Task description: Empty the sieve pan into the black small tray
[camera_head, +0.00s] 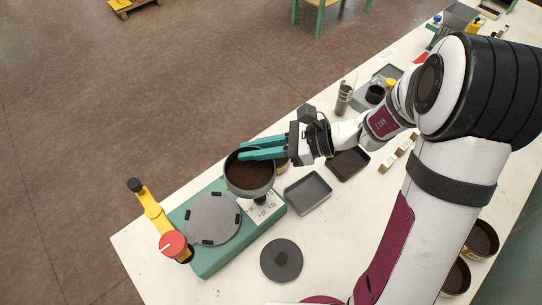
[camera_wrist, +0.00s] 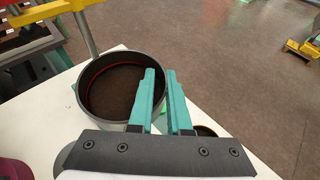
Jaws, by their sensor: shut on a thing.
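The sieve pan (camera_head: 250,176), a round grey pan with dark brown grains inside, is at the back right of the teal machine. It also shows in the wrist view (camera_wrist: 122,126), with a red ring inside its wall. My gripper (camera_head: 242,149) is shut on the pan's wall, one teal finger inside the rim and one outside. The pan looks about level; I cannot tell whether its underside touches anything. A small black tray (camera_head: 347,164) lies on the table to the right of the pan, partly behind my arm; its inside looks dark.
The teal machine (camera_head: 204,263) has a grey disc, a yellow post and a red knob (camera_head: 173,244). A grey tray (camera_head: 307,193) lies between it and the black tray. A round grey lid (camera_head: 281,262) is in front. Brass sieves (camera_head: 482,239) stand at right. Table edge runs behind the pan.

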